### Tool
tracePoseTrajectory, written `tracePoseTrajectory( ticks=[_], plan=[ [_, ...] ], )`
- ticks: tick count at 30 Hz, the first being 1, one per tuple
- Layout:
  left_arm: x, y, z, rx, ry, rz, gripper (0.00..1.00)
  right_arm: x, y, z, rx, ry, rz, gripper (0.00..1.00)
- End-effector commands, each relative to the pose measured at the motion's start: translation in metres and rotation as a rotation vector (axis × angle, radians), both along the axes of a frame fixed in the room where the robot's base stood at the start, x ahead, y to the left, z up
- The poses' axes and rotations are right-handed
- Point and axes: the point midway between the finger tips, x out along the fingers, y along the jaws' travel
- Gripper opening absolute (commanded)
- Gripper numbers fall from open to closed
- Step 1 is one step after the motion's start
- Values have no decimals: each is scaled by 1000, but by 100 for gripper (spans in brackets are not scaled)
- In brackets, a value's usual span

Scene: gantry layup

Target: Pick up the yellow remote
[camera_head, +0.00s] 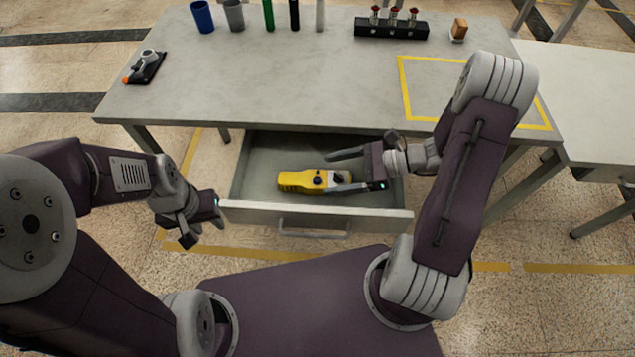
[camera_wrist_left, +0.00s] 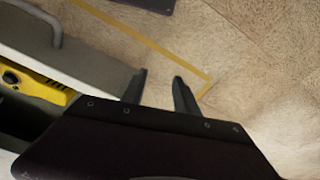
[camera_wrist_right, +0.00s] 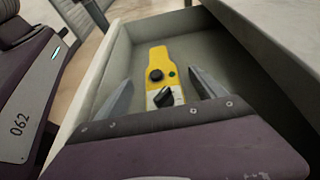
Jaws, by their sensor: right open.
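The yellow remote (camera_head: 305,181) with black knobs lies in the open drawer (camera_head: 250,211) under the table. My right gripper (camera_head: 337,172) is open over the drawer, at the right end of the remote. In the right wrist view the remote (camera_wrist_right: 160,75) lies ahead, with its near end between the two spread fingers (camera_wrist_right: 157,97); I cannot tell whether they touch it. My left gripper (camera_head: 205,238) is outside the drawer, at its left front corner. In the left wrist view its fingers (camera_wrist_left: 160,88) are apart with only floor between them, and part of the remote (camera_wrist_left: 35,85) shows at left.
The drawer handle (camera_head: 314,232) is at the front. On the table (camera_head: 280,85) stand a blue cup (camera_head: 202,17), a grey cup (camera_head: 234,16), several bottles, a black rack (camera_head: 391,28) and an orange-tipped tool (camera_head: 146,66). A yellow taped square (camera_head: 404,88) is mostly bare.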

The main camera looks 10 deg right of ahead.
Motion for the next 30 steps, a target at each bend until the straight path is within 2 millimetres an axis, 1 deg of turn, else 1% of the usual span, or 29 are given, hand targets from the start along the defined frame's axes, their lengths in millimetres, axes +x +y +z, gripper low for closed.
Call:
tracePoseTrajectory(
  ticks=[4, 6, 8, 10, 16, 17, 18, 20, 21, 23, 24, 25, 30],
  plan=[
    [0, 0, -12, 0, 0, 0, 36, 5, 23, -14, 0, 3, 6, 80],
    [0, 0, -14, 0, 0, 0, 36, 8, 34, -18, 0, 1, 6, 80],
    [0, 0, -16, 0, 0, 0, 36, 10, 40, -20, 0, 1, 4, 80],
    [0, 0, -16, 0, 0, 0, 36, 11, 44, -21, 0, 1, 3, 80],
    [0, 0, -15, 0, 0, 0, 36, 12, 44, -20, -1, 1, 1, 80],
    [0, 0, -15, 0, 0, 0, 36, 12, 44, -20, -1, 1, 1, 72],
    [0, 0, -15, 0, 0, 0, 36, 12, 44, -20, -1, 1, 1, 61],
    [0, 0, -15, 0, 0, 0, 36, 12, 44, -20, -1, 1, 1, 44],
    [0, 0, -15, 0, 0, 0, 36, 12, 44, -20, -1, 1, 1, 33],
    [0, 0, -15, 0, 0, 0, 36, 12, 44, -20, -1, 1, 1, 16],
    [0, 0, -15, 0, 0, 0, 36, 12, 44, -20, -1, 1, 1, 5],
    [0, 0, -15, 0, 0, 0, 36, 12, 44, -20, -1, 1, 1, 0],
    [0, 0, -15, 0, 0, 0, 36, 12, 44, -20, 0, 0, 1, 0]
  ],
)
